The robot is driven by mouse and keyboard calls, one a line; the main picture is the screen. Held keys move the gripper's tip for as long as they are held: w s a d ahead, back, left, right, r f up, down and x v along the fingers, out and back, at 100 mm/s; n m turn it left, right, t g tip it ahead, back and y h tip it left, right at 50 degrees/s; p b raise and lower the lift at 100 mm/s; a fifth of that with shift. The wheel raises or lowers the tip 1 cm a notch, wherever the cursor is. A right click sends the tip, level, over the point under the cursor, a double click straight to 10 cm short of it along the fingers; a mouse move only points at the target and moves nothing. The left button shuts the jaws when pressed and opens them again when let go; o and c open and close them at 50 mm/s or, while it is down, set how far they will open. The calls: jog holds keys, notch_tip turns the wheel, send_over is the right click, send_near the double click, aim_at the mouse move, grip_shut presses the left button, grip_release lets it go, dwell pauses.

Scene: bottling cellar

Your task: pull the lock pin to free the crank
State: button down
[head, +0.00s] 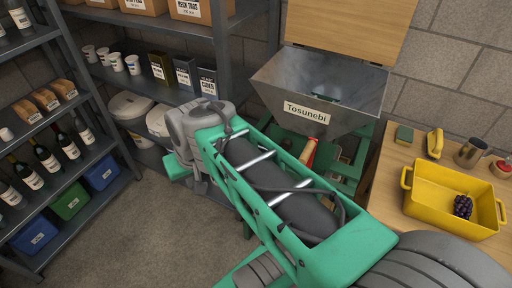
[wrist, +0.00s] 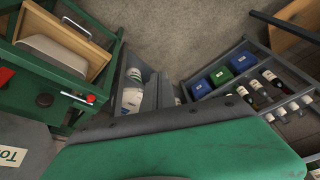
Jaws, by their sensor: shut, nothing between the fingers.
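The hopper machine (head: 318,92), labelled Tosunebi, stands at the centre right in the head view, its green frame partly behind my arm. In the wrist view its green frame (wrist: 72,62) is at the left. A short metal pin with a red tip (wrist: 88,98) sticks out from the frame there; I cannot be sure it is the lock pin. A dark round knob (wrist: 44,100) sits beside it. A red-and-tan handle (head: 309,153) shows below the hopper; whether it is the crank is unclear.
Shelves with bottles and blue and green bins (head: 70,203) stand at the left. A shelf with cups, cartons and white tubs (head: 132,106) is behind my arm. A wooden table at the right holds a yellow tub (head: 440,214) with grapes. The floor at the lower left is clear.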

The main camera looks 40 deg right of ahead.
jog(key=w+d+f+m, duration=0.1)
jog(key=w+d+m, duration=0.1)
jog(key=d+m, duration=0.5)
jog(key=w+d+f+m, duration=0.1)
jog(key=w+d+m, duration=0.1)
jog(key=d, duration=0.9)
jog(key=s+d+m+t, duration=0.1)
jog(key=s+d+m, duration=0.1)
jog(key=d, duration=0.4)
jog(key=s+d+f+m+t, duration=0.1)
jog(key=s+d+m, duration=0.1)
jog(key=d, duration=0.4)
jog(key=shift+f+m+y+b, duration=0.3)
jog(key=shift+m+b, duration=0.1)
jog(key=shift+m, duration=0.3)
jog(key=shift+a+f, duration=0.1)
jog(key=w+d+p+x, duration=0.1)
jog(key=x, duration=1.2)
jog(key=shift+w+a+p, duration=0.2)
jog(key=shift+a+p, duration=0.15)
jog(key=shift+a, duration=0.15)
